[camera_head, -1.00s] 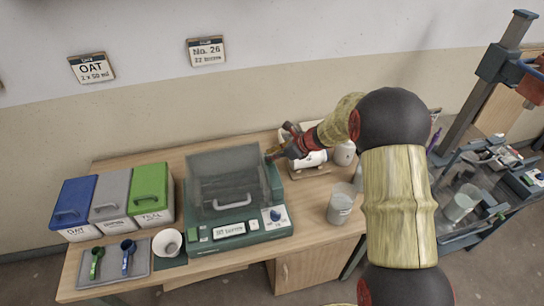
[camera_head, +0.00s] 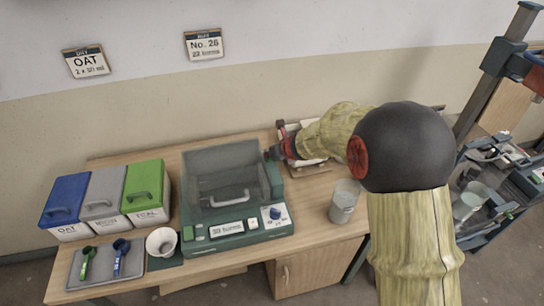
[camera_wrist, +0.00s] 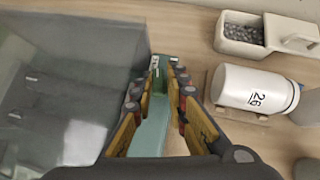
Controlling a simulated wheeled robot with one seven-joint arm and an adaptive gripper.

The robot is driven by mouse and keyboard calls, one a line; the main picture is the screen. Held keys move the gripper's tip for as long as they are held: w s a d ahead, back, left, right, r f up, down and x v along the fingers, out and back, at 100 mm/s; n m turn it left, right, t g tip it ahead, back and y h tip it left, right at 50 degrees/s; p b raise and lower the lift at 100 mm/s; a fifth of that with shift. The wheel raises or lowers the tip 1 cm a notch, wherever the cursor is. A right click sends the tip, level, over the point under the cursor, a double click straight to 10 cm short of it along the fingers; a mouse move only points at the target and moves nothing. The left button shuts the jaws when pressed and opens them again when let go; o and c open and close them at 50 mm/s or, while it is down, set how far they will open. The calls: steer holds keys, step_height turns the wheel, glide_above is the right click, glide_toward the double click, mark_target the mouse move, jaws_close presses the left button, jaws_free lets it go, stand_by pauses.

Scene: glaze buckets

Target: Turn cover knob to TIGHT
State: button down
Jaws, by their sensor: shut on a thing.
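The green machine (camera_head: 238,229) with a grey see-through cover (camera_head: 222,174) stands in the middle of the bench, its cover down. My gripper (camera_head: 273,153) is at the machine's back right edge, beside the cover. In the wrist view my gripper (camera_wrist: 161,72) points along the machine's right side, and its fingers are shut on a small dark green part, which I take to be the cover knob (camera_wrist: 158,86). The fingers hide most of it, and I cannot read any TIGHT mark. A blue dial (camera_head: 275,213) sits on the machine's front right panel.
A white bottle marked 26 (camera_wrist: 255,88) lies on a wooden rest close right of my gripper. A clear beaker (camera_head: 343,204) stands at the bench's right. Blue, grey and green lidded bins (camera_head: 147,192) stand left.

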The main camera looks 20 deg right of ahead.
steer(key=shift+s+a+f+m+h+b, duration=0.15)
steer(key=shift+a+f+m+h+b, duration=0.15)
steer(key=shift+a+m, duration=0.15)
steer(key=shift+d+r+m, duration=0.1)
steer(key=shift+m, duration=0.15)
steer(key=c, duration=1.9)
jaws_free()
